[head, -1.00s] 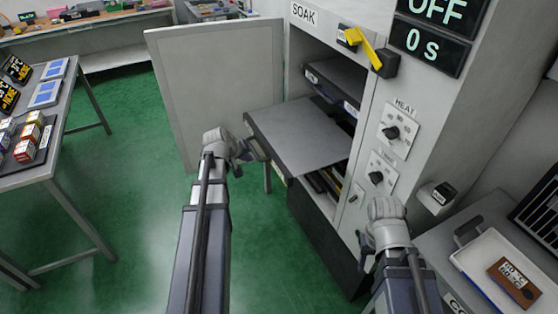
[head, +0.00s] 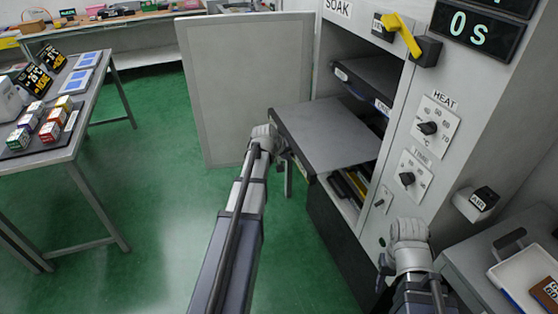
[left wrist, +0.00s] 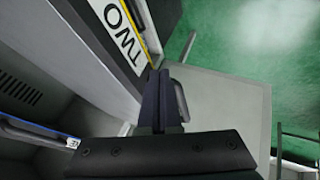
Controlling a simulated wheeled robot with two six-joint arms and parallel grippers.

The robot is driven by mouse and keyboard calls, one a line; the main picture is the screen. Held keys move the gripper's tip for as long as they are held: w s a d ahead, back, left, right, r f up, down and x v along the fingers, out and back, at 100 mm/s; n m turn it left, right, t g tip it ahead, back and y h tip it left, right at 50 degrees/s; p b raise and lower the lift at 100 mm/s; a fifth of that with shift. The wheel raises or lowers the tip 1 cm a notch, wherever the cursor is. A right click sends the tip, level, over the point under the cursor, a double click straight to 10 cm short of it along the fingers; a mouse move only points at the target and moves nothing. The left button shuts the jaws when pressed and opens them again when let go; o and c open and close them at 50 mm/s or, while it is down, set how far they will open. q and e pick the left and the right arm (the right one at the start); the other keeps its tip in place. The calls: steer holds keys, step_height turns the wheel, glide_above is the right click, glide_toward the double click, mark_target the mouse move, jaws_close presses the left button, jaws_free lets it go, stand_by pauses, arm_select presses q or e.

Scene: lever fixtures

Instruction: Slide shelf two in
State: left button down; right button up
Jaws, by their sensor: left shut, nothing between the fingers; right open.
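Shelf two (head: 325,138) is a flat grey shelf that sticks out of the open cabinet. Its front edge carries a white label reading TWO (left wrist: 120,35) with a yellow border, seen in the left wrist view. My left gripper (head: 284,150) is at the shelf's front edge; its fingers are shut and empty in the left wrist view (left wrist: 160,100), close to the label. I cannot tell whether they touch the shelf. My right gripper (head: 385,262) is open, low in front of the cabinet's control side, its fingers mostly hidden by the wrist.
The cabinet door (head: 245,90) stands open at the left. Another shelf (head: 368,78) sits inside above shelf two. A yellow lever (head: 404,34) and dials are on the cabinet's front. A table (head: 70,140) with small boxes stands left; green floor is clear between.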

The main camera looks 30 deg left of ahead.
mark_target(365, 137)
arm_select(q)
steer(key=shift+w+d, duration=0.4)
steer(key=shift+w, duration=0.05)
steer(key=w+d, duration=0.6)
steer(key=w, duration=0.2)
steer(key=w+d, duration=0.7)
steer(key=w, duration=0.1)
steer(key=w+d, duration=0.7)
steer(key=w, duration=0.1)
steer(key=shift+d, duration=0.15)
steer(key=shift+w+d, duration=0.15)
steer(key=shift+d, duration=0.05)
steer(key=shift+w+d+r, duration=0.1)
